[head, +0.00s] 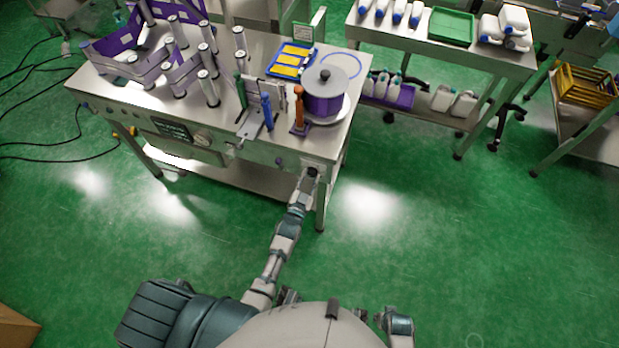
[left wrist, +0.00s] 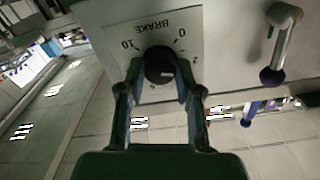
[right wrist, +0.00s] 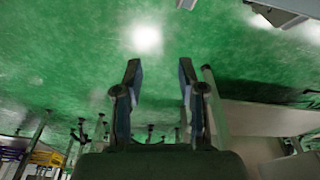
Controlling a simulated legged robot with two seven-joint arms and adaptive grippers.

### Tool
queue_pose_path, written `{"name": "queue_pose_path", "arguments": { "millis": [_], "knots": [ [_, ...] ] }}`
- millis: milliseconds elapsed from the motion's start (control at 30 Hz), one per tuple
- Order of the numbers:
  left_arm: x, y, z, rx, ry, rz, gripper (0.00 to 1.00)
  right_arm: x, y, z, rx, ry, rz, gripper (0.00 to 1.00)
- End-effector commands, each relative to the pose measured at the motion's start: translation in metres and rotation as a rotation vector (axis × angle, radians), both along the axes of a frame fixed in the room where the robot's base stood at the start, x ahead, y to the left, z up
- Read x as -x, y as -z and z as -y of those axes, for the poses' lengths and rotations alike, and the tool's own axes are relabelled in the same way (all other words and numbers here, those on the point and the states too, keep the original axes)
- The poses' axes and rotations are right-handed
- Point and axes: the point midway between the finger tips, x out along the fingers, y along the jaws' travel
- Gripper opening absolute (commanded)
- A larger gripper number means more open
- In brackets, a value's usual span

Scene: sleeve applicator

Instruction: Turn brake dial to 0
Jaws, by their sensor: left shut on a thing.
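The brake dial (left wrist: 159,65) is a round black knob on a white plate marked BRAKE (left wrist: 153,28), which appears upside down in the left wrist view. The figures 10, 0 and 2 show around it. A pale mark on the knob points to its right and slightly down, past the 2, not at the 0. My left gripper (left wrist: 159,75) is shut on the dial, one finger on each side. In the head view the left gripper (head: 307,181) is at the table's front right corner. My right gripper (right wrist: 160,72) is open and empty above the floor.
The steel table (head: 225,130) carries rollers, a purple pot (head: 322,100) and blue and orange levers. A second table (head: 470,55) stands behind at right. The green floor at right is clear.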

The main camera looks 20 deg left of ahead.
Motion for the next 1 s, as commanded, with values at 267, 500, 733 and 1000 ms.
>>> {"name": "queue_pose_path", "arguments": {
  "millis": [267, 500, 733, 1000],
  "knots": [
    [0.003, 0.007, -0.001, 0.257, -0.001, -0.028, 0.0, 0.009, 0.023, 0.001, 0.001, -0.003, -0.01, 0.4],
    [0.004, 0.008, 0.0, 0.486, -0.001, -0.036, 0.0, 0.016, 0.038, 0.002, 0.001, -0.004, -0.015, 0.4],
    [0.004, 0.009, 0.002, 0.696, -0.001, -0.046, 0.0, 0.021, 0.046, 0.003, 0.002, -0.005, -0.018, 0.4],
    [0.004, 0.01, 0.002, 0.894, -0.002, -0.053, 0.0, 0.021, 0.048, 0.003, 0.002, -0.006, -0.016, 0.4]
  ]
}}
